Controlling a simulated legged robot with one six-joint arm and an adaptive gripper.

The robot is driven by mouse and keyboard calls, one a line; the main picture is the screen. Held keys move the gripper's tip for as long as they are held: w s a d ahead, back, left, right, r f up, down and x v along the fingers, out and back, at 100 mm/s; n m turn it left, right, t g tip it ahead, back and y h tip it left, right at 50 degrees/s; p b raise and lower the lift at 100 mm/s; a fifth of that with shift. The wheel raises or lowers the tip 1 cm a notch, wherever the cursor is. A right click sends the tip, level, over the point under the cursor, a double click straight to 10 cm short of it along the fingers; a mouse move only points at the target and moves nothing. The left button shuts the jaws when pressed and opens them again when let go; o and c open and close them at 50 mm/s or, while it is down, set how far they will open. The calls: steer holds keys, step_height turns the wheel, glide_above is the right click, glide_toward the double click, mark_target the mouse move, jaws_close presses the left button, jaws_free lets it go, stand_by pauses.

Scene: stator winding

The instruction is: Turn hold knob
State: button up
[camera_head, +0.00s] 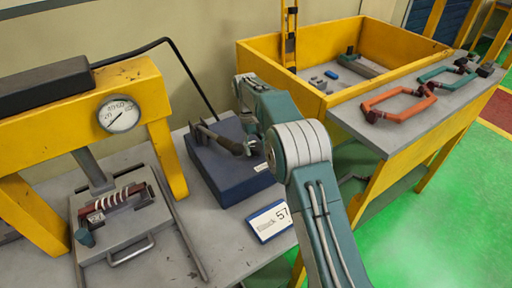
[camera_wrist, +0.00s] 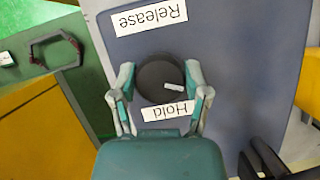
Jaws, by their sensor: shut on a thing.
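The hold knob (camera_wrist: 158,76) is a round black knob on a blue-grey box, seen from above in the wrist view. A short white mark lies on its lower right part, near the upside-down "Hold" label (camera_wrist: 168,111). An upside-down "Release" label (camera_wrist: 150,15) is on the far side of the knob. My gripper (camera_wrist: 160,78) has one green-grey finger on each side of the knob and is shut on it. In the head view the blue box (camera_head: 233,178) stands on the grey bench; my arm hides the knob there.
A black lever-like fixture (camera_head: 222,140) sits on the box. A yellow press frame with a gauge (camera_head: 119,114) is at the left, and a wound part (camera_head: 112,204) lies below it. A sign marked 57 (camera_head: 268,221) is in front. A yellow bin (camera_head: 262,72) stands at the right.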

steer(key=m+y, duration=0.1)
steer(key=m, duration=0.2)
steer(key=m+y, duration=0.1)
steer(key=m, duration=0.2)
steer(key=shift+y, duration=0.3)
steer(key=m+y, duration=0.1)
steer(key=m, duration=0.2)
steer(key=m+y, duration=0.1)
steer(key=m, duration=0.2)
steer(key=shift+a+m+t, duration=0.1)
steer(key=shift+m+t, duration=0.3)
steer(key=o, duration=1.1)
steer(key=shift+a, duration=0.1)
steer(key=shift+o, duration=0.2)
